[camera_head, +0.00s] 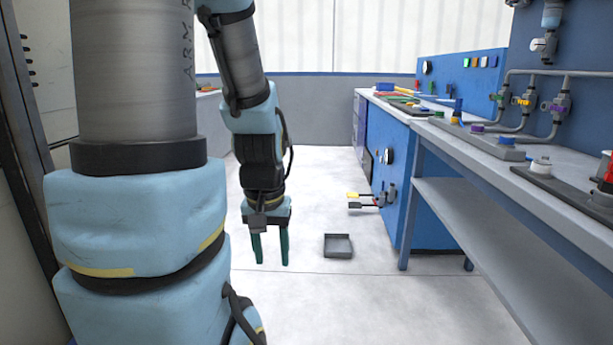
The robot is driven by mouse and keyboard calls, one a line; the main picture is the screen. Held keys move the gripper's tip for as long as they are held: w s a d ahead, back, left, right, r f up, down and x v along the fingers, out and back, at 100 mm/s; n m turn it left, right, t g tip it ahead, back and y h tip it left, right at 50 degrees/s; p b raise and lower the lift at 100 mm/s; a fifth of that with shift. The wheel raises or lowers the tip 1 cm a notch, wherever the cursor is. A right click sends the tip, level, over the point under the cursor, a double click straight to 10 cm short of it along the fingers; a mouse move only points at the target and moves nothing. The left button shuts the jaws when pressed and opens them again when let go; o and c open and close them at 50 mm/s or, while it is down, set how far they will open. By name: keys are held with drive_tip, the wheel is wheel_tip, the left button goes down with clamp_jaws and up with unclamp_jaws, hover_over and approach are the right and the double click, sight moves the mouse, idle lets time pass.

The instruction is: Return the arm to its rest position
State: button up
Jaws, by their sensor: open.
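My gripper (270,262) hangs at the end of my arm, left of the middle of the head view. Its two dark green fingers point down and stand apart, with nothing between them. My arm's upper links fill the left of the view, and its forearm comes down from the top to the gripper. The gripper appears clear of the benches, with pale floor behind it.
A small grey open tray (339,252) appears on the floor right of my gripper. A blue cabinet (398,185) with pipe fittings and yellow-tipped pieces stands farther right. A grey workbench (540,195) with valves and pipes runs along the right. The central floor (320,190) is mostly clear.

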wheel_tip(320, 180, up, 25)
drive_tip(key=p, duration=2.2)
drive_tip(key=shift+r+p, duration=0.15)
drive_tip(key=shift+p, duration=0.25)
drive_tip(key=shift+o, duration=0.3)
idle(4.0)
